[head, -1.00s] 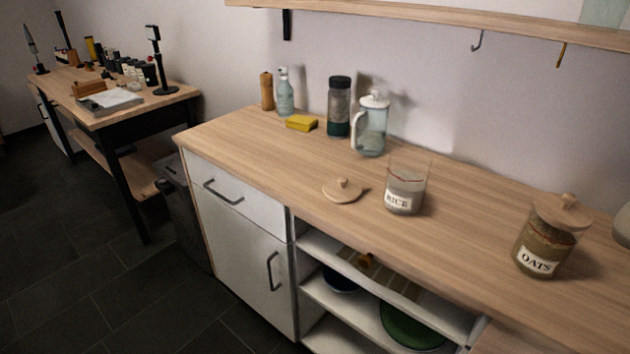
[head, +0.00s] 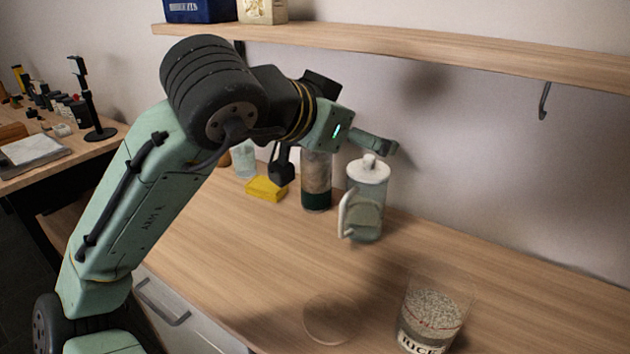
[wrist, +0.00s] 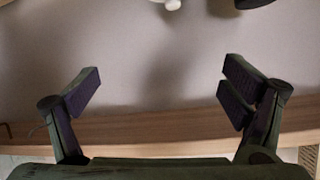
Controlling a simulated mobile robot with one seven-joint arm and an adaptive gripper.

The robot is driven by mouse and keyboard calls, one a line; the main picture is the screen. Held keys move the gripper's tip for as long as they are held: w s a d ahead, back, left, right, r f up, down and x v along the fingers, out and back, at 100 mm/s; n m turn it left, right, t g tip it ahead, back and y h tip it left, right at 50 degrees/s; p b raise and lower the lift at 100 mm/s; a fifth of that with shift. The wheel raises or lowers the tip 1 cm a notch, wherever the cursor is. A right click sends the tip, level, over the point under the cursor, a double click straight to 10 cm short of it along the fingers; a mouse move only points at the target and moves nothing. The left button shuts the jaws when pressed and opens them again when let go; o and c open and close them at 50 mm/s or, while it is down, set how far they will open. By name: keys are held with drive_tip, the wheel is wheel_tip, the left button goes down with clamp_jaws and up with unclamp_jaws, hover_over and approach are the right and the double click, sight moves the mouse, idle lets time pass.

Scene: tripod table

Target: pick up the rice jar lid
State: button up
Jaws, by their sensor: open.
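The glass rice jar (head: 436,312) stands without a lid, with grains and a label. My gripper (head: 378,142) is raised near the wall, above and behind the lid, close over the white-lidded glass pitcher (head: 368,205). In the wrist view my gripper (wrist: 163,80) is open, with nothing between its fingers but wall behind. The lid is not in the wrist view.
A dark-based bottle (head: 316,190) and a yellow sponge (head: 266,188) stand at the counter's back. A wall shelf (head: 400,48) runs above, with a hook (head: 544,100) under it. The counter (head: 250,260) around the lid is clear.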

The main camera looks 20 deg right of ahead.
drive_tip(key=shift+o, duration=0.4)
wheel_tip(320, 180, down, 7)
drive_tip(key=s+g+y, duration=0.2)
drive_tip(key=s+y, duration=0.1)
drive_tip(key=shift+d+m+g+y, duration=0.3)
drive_tip(key=shift+d+g, duration=0.1)
drive_tip(key=g+y, duration=0.4)
drive_tip(key=y, duration=0.3)
hover_over(332, 308)
drive_tip(key=f, duration=0.8)
drive_tip(key=w+f, duration=0.1)
drive_tip(key=f, duration=0.3)
drive_tip(key=shift+d, duration=0.2)
drive_tip(key=shift+s+a+f+p, duration=0.1)
drive_tip(key=shift+s+f+p, duration=0.1)
drive_tip(key=shift+f, duration=1.3)
drive_tip(key=shift+s+a+f+p, duration=0.1)
drive_tip(key=shift+s+f, duration=0.05)
drive_tip(key=shift+f, duration=1.35)
drive_tip(key=shift+c, duration=0.4)
drive_tip(key=shift+s, duration=0.1)
drive_tip(key=c, duration=1.6)
drive_tip(key=shift+o, duration=0.2)
